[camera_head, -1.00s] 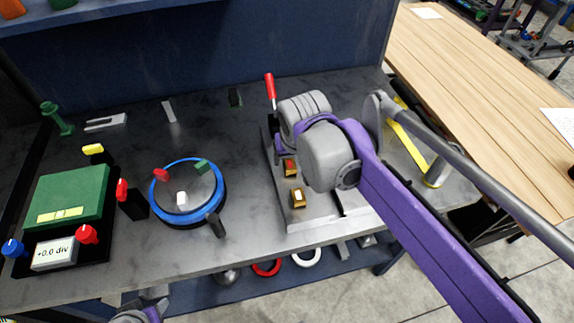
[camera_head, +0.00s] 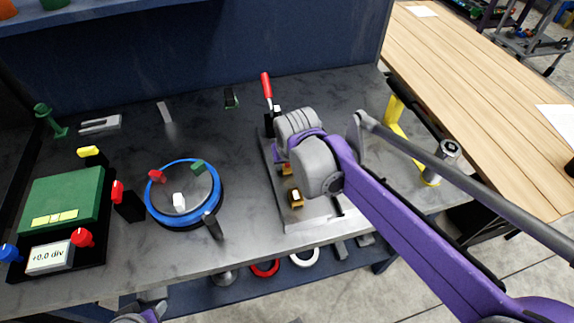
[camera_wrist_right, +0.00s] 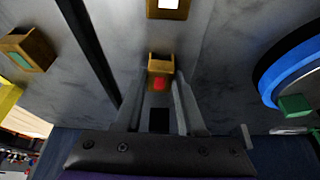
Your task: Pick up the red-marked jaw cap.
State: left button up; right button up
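The red-marked jaw cap (camera_wrist_right: 160,66) is a small brass block with a red patch. In the right wrist view it lies at the tips of my right gripper (camera_wrist_right: 160,88), between the two fingers. The fingers stand apart, with a gap on each side of the cap. In the head view the cap (camera_head: 286,169) is partly hidden by my right wrist, and that gripper's fingers are hidden too. Part of my left arm's end (camera_head: 140,312) shows at the bottom edge; its finger state is unclear.
Another brass cap (camera_head: 296,198) lies nearer the front. The wrist view also shows a teal-marked cap (camera_wrist_right: 22,56). A red-handled lever (camera_head: 266,86) stands behind. The blue-ringed dial (camera_head: 217,203) and the green control box (camera_head: 67,196) are to the left.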

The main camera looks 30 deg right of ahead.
grip_shut()
jog(key=shift+r, duration=0.1)
